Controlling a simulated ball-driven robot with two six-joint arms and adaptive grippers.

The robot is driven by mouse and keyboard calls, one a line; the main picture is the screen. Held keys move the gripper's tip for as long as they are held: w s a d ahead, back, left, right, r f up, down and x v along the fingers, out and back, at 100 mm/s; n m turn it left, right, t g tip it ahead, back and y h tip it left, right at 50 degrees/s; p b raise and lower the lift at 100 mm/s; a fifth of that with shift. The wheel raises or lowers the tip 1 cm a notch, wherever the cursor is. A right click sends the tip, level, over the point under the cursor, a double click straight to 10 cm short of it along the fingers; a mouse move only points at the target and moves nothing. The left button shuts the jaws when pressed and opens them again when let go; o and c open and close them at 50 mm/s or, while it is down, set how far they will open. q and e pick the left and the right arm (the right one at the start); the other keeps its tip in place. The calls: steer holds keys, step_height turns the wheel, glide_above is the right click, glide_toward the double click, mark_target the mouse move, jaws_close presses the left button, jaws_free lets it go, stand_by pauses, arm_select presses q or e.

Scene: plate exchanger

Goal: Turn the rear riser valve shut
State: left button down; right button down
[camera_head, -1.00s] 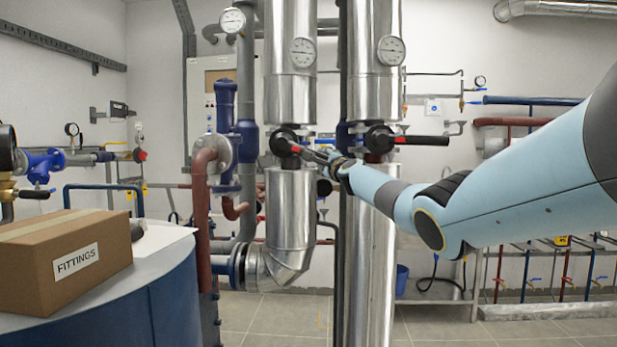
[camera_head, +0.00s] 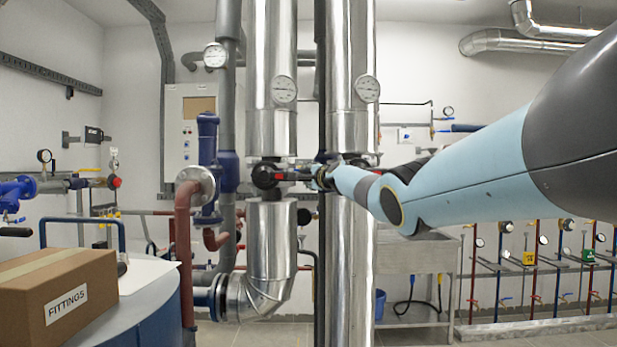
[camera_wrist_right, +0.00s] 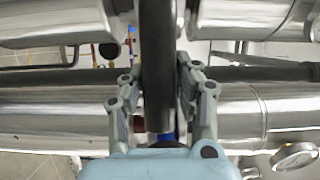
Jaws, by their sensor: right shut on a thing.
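The left riser (camera_head: 271,70) is a shiny metal-clad pipe with a black valve body (camera_head: 265,176) at its gap. My right gripper (camera_head: 322,178) is at the handle's outer end. In the right wrist view the dark handle (camera_wrist_right: 158,65) runs between the two fingers of my right gripper (camera_wrist_right: 160,95), which are shut on it. A second valve (camera_head: 366,160) on the right riser (camera_head: 351,60) is mostly hidden behind my right arm. I cannot tell from the picture which riser is the rear one. My left gripper is out of view.
A cardboard box marked FITTINGS (camera_head: 62,300) stands on a white-topped blue drum (camera_head: 150,300) at the lower left. A red-brown pipe (camera_head: 184,250) and blue fittings (camera_head: 208,150) stand left of the risers. A metal sink bench (camera_head: 420,255) is behind my right arm.

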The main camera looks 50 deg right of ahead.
steer(key=shift+r, duration=0.3)
steer(key=c, duration=1)
jaws_free()
steer(key=shift+a, duration=0.1)
steer(key=shift+o, duration=0.2)
steer(key=shift+f, duration=0.1)
